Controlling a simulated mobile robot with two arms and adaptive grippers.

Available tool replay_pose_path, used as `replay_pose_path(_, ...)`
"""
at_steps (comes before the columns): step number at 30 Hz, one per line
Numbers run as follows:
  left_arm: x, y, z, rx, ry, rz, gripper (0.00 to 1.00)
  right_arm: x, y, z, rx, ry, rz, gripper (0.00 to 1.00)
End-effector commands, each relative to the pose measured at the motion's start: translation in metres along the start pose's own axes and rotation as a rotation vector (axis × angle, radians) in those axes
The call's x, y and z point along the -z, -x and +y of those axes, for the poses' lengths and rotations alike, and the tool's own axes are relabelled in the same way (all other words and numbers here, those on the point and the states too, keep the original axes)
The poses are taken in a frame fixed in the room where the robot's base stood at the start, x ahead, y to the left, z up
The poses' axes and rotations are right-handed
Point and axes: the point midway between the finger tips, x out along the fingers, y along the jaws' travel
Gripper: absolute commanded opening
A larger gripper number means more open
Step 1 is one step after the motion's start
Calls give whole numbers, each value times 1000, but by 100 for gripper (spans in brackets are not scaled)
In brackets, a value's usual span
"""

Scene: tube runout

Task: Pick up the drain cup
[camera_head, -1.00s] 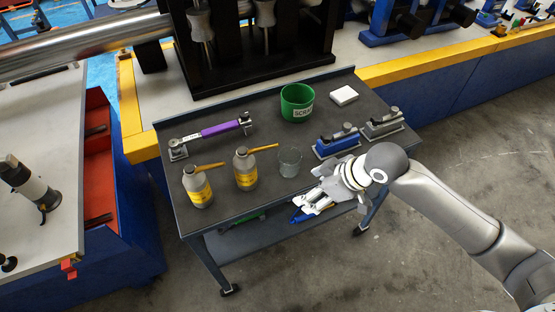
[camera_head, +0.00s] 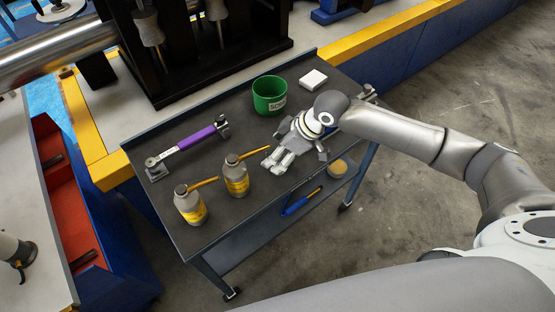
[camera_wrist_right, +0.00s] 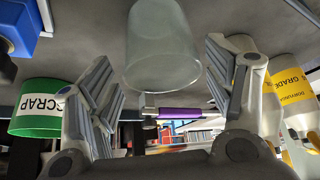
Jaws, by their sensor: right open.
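The drain cup looks like a clear, see-through cup (camera_wrist_right: 163,48) and shows in the right wrist view, at the top middle. It is between the open fingers of my right gripper and a little beyond their tips, with no contact that I can make out. My left gripper is not in view.
The green SCRAP bin (camera_head: 269,95) stands behind my right gripper, with a white block (camera_head: 313,79) beyond it. Two yellow-labelled bottles (camera_head: 190,206) (camera_head: 236,177) stand to its left. A purple-handled tool (camera_head: 195,139) lies at the back left. Floor right of the cart looks clear.

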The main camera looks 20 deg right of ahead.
Motion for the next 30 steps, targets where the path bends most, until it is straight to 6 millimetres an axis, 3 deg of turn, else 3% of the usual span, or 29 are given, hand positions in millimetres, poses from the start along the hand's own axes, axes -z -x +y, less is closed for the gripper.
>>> replay_pose_path(9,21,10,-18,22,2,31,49,-3,-41,-3,2,0,-1,75)
replay_pose_path(17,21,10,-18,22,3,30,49,-4,-44,-3,0,0,-1,75)
replay_pose_path(28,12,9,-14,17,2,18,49,-3,-44,-3,1,0,-1,28)
replay_pose_path(30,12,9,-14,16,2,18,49,-4,-44,-3,1,0,-1,26)
